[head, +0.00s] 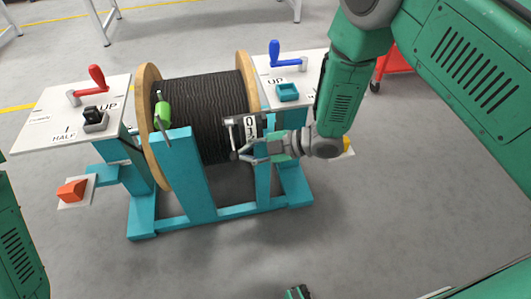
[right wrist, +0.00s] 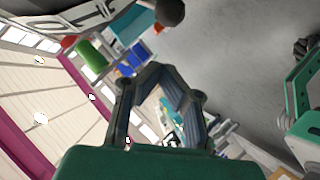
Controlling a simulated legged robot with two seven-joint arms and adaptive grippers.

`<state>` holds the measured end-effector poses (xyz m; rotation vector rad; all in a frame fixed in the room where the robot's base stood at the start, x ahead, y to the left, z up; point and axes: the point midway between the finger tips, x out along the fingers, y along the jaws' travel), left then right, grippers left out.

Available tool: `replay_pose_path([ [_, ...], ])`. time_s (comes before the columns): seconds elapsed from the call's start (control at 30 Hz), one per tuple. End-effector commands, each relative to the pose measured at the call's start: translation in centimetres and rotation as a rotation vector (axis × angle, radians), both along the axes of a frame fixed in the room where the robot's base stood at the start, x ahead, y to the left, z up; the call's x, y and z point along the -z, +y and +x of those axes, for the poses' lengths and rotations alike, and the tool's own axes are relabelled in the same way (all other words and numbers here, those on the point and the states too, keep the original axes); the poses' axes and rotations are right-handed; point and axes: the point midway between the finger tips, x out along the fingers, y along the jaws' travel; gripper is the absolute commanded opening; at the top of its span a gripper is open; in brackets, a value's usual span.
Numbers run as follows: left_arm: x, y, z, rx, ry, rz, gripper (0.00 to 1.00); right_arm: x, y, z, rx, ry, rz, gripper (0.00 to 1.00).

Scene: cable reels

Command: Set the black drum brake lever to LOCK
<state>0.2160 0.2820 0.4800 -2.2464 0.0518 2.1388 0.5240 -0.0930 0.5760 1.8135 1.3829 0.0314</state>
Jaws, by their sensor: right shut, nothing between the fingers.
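The drum (head: 205,105) is wound with black cable between wooden flanges on a teal stand. A lever with a green grip (head: 163,110) stands at its left flange. I cannot tell for certain which lever is the brake lever, and no LOCK mark is readable. My right gripper (head: 247,151) is shut and empty, in front of the drum's right part beside a small plate with digits (head: 250,127). Its fingers show in the right wrist view (right wrist: 163,77). A small dark green part, perhaps my left gripper (head: 298,292), shows at the bottom edge.
A left white panel (head: 45,112) carries a red crank (head: 97,77) and a black switch (head: 94,116). A right panel carries a blue crank (head: 275,53) and a teal box (head: 287,91). An orange block (head: 71,190) sits low at left. The front floor is clear.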

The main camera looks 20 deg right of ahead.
Motion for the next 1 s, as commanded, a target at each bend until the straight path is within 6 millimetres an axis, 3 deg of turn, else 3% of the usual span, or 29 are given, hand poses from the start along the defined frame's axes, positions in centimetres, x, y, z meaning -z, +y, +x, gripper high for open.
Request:
replay_pose_path([
  [0.03, 0.6, 0.0, 0.0, 0.0, 0.0, 0.0, 0.52, 0.7, 0.9, 0.3, -0.003, -0.001, 0.0, 0.0],
  [0.1, 1.3, 0.0, 0.0, 0.0, 0.0, 0.0, 0.52, 1.8, 0.8, 1.2, 0.001, -0.001, 0.0, 0.0],
  [0.3, 2.2, 0.0, 0.0, 0.0, 0.0, 0.0, 0.52, 3.2, 1.0, 2.4, 0.001, 0.001, 0.002, 0.0],
  [0.77, 2.2, 0.0, 0.0, 0.0, 0.0, 0.0, 0.52, 3.5, 1.1, 2.7, 0.001, 0.002, 0.001, 0.0],
  [1.0, 2.7, 0.0, 0.0, 0.0, 0.0, 0.0, 0.52, 6.3, 1.0, 2.8, 0.001, 0.003, 0.0, 0.0],
])
